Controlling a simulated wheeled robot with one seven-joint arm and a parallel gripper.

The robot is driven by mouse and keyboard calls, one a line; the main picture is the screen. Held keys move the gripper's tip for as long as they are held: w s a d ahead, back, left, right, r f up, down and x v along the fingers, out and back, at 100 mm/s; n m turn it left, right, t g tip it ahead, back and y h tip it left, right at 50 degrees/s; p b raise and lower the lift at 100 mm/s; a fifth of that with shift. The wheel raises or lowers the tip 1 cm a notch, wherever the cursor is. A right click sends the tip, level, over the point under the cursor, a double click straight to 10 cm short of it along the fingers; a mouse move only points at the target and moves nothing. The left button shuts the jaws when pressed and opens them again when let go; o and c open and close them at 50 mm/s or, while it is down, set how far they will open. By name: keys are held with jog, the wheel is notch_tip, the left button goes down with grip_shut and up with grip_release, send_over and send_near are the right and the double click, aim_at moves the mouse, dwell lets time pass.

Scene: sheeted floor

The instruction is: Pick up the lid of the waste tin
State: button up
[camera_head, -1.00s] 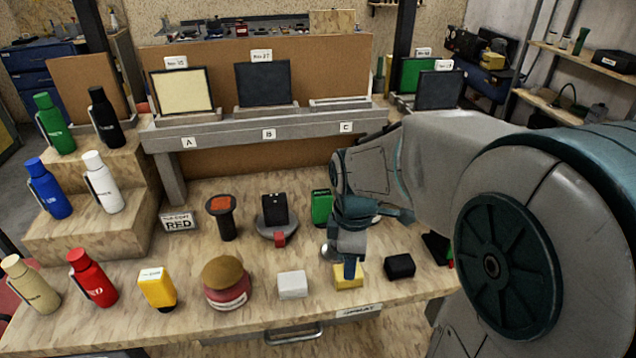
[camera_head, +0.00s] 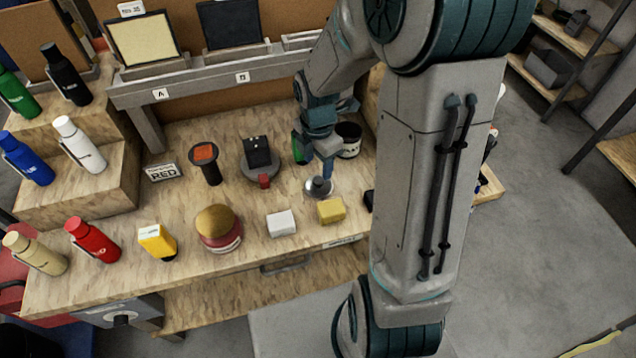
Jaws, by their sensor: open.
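A small round metal lid-like disc with a raised knob (camera_head: 319,188) lies on the bench, behind the yellow block. A dark round tin with a pale label (camera_head: 348,141) stands behind it and to the right, partly hidden by my arm. It may be the waste tin, but its label is too small to read. My gripper (camera_head: 327,172) is open and points down at the knob of the disc. The fingers are small in the picture, and I cannot tell whether they are around the knob or just above it.
A yellow block (camera_head: 331,211) and a white block (camera_head: 281,223) lie in front of the disc. A black device on a round base (camera_head: 258,160) and a green item (camera_head: 298,147) stand close by. A red tin with a tan domed top (camera_head: 218,228) is further left.

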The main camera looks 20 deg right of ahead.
aim_at(319, 179)
jog(key=shift+d+f+p, duration=0.15)
jog(key=shift+f+p, duration=0.15)
jog(key=shift+f, duration=2.8)
grip_shut()
jog(key=shift+w+r, duration=0.1)
